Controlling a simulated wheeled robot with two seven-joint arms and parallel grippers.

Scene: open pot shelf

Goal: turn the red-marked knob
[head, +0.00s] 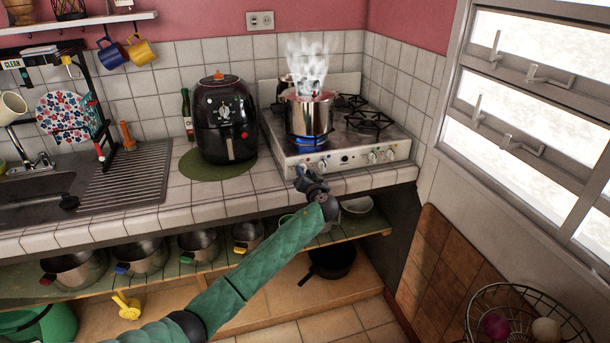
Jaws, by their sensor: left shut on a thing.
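The white stove (352,158) stands on the tiled counter, with a row of pale knobs along its front. My left gripper (301,174) is at the left end of that front panel and is shut on a knob there. The gripper covers most of this knob, so its red mark and its angle cannot be made out. Another knob (321,166) shows just right of the gripper, and more stand farther right. A steel pot (309,117) with bubbling red contents steams over a lit blue flame (309,143). My right gripper is not in view.
A black air fryer (224,120) stands on a green mat left of the stove. Pots and bowls sit on the shelf underneath. A wooden board (445,270) and a wire basket (525,318) are at the right.

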